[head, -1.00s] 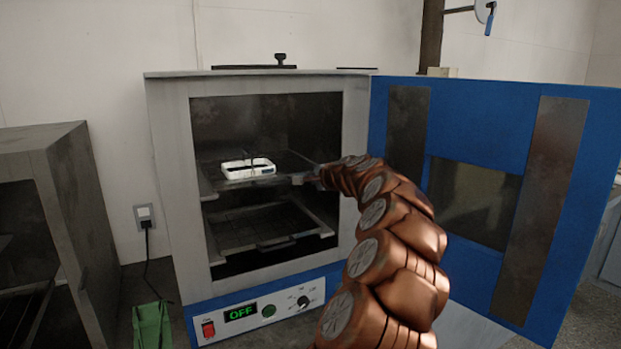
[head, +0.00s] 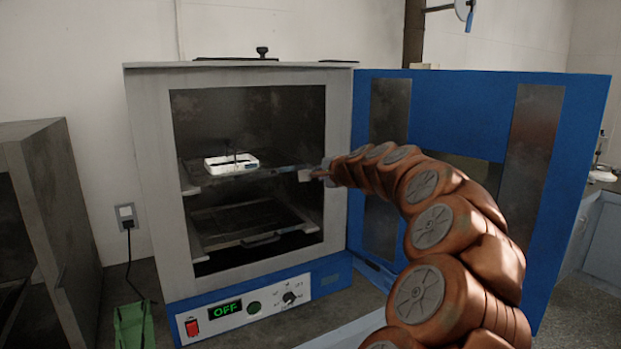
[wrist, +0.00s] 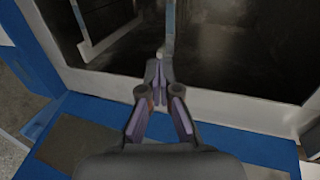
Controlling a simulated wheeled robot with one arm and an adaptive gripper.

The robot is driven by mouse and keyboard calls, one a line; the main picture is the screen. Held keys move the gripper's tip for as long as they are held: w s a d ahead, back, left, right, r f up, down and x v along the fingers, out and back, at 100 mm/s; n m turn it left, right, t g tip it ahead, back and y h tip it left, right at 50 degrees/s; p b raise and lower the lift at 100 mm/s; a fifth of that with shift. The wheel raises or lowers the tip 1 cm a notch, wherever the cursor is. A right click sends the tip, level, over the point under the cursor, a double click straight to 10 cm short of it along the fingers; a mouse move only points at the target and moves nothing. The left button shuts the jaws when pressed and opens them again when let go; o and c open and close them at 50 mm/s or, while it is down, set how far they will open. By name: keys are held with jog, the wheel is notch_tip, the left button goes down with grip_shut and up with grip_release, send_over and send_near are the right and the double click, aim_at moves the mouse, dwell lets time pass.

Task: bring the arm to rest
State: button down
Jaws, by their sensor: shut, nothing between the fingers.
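My gripper (wrist: 158,85) is shut and empty in the wrist view, its fingertips together before the oven's open front. In the head view my gripper (head: 316,174) is small at the end of my copper-coloured arm, near the right edge of the oven opening. The oven (head: 142,130) is a grey cabinet with a blue base. Its blue door (head: 455,105) stands wide open to the right, behind my arm. A small white tray (head: 228,163) sits on the upper shelf inside, apart from my gripper.
A second shelf (head: 245,222) lies lower in the oven. The control panel (head: 245,308) reads OFF. A dark cabinet (head: 45,205) stands at the left, with a green container (head: 133,325) on the counter between. My arm passes close in front of the open door.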

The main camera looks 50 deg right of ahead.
jog(key=shift+s+a+r, duration=0.1)
jog(key=shift+s, duration=0.3)
jog(key=w+a+f+n+y, duration=0.2)
jog(key=w+a+n+y, duration=0.3)
jog(key=a, duration=0.7)
jog(key=s+a+f+n+g+y, duration=0.1)
jog(key=a+f+n+g+y, duration=0.25)
jog(key=a, duration=1.05)
jog(key=s+a+f+n+g, duration=0.1)
jog(key=a+f+n+g, duration=0.35)
jog(key=a, duration=1.05)
jog(key=s+a+f+n+g, duration=0.2)
jog(key=s+a+f+n, duration=0.3)
jog(key=s+a+f, duration=0.45)
jog(key=s+f+n+g+h, duration=0.1)
jog(key=s+f+n+g, duration=0.1)
jog(key=s, duration=0.7)
jog(key=s+f+n+g+h, duration=0.1)
jog(key=s+f, duration=0.4)
jog(key=s, duration=0.5)
jog(key=shift+n+g+h, duration=0.35)
jog(key=shift+n+g, duration=0.45)
jog(key=shift+g, duration=0.3)
